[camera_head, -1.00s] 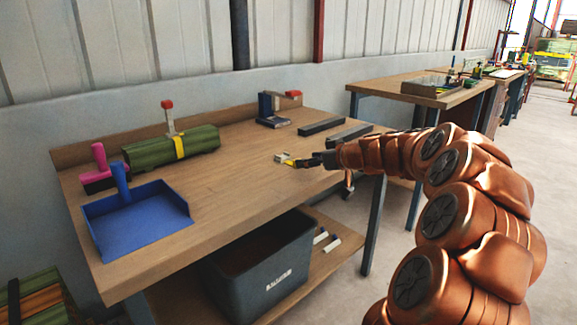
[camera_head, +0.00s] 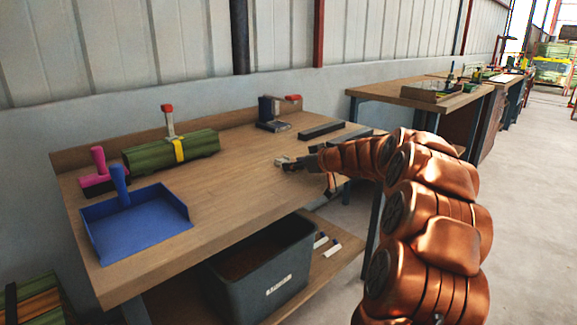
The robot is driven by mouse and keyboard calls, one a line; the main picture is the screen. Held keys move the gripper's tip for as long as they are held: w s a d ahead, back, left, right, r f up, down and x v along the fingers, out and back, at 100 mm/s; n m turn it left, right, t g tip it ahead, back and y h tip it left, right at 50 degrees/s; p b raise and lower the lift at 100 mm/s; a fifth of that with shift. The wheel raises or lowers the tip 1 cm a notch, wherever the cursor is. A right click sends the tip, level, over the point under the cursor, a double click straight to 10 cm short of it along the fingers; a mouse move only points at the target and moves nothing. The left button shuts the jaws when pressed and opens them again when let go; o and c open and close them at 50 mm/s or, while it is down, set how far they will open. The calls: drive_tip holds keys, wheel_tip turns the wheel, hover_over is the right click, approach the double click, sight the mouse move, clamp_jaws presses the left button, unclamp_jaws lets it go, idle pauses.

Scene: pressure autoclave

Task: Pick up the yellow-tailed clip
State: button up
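A small pale thing (camera_head: 281,161), which looks like the clip, lies on the workbench near its right part. It shows at the tip of my gripper (camera_head: 288,164), which covers much of it. Its yellow tail cannot be made out now. My gripper is low over the bench top, reaching in from the right. The fingers are small and dark here, so I cannot tell whether they are open or shut on it.
The wooden workbench (camera_head: 225,185) also holds a blue dustpan (camera_head: 140,222), a pink-handled brush (camera_head: 98,170), a strapped green bundle (camera_head: 170,151), a dark clamp-like stand (camera_head: 271,115) and a dark bar (camera_head: 321,130). A grey bin (camera_head: 265,270) sits below. The bench middle is clear.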

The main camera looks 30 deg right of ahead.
clamp_jaws()
idle(0.3)
drive_tip(key=shift+r+p, duration=0.55)
drive_tip(key=shift+r, duration=1.4)
drive_tip(key=shift+s+a+f, duration=0.1)
drive_tip(key=shift+s+a, duration=0.05)
drive_tip(key=shift+s, duration=0.3)
drive_tip(key=shift+s+a+f, duration=0.1)
drive_tip(key=shift+s+a, duration=0.05)
drive_tip(key=shift+s, duration=0.3)
drive_tip(key=s+a+r, duration=0.1)
drive_tip(key=s+a, duration=0.4)
drive_tip(key=s, duration=0.8)
drive_tip(key=shift+r, duration=0.2)
drive_tip(key=shift+s, duration=0.1)
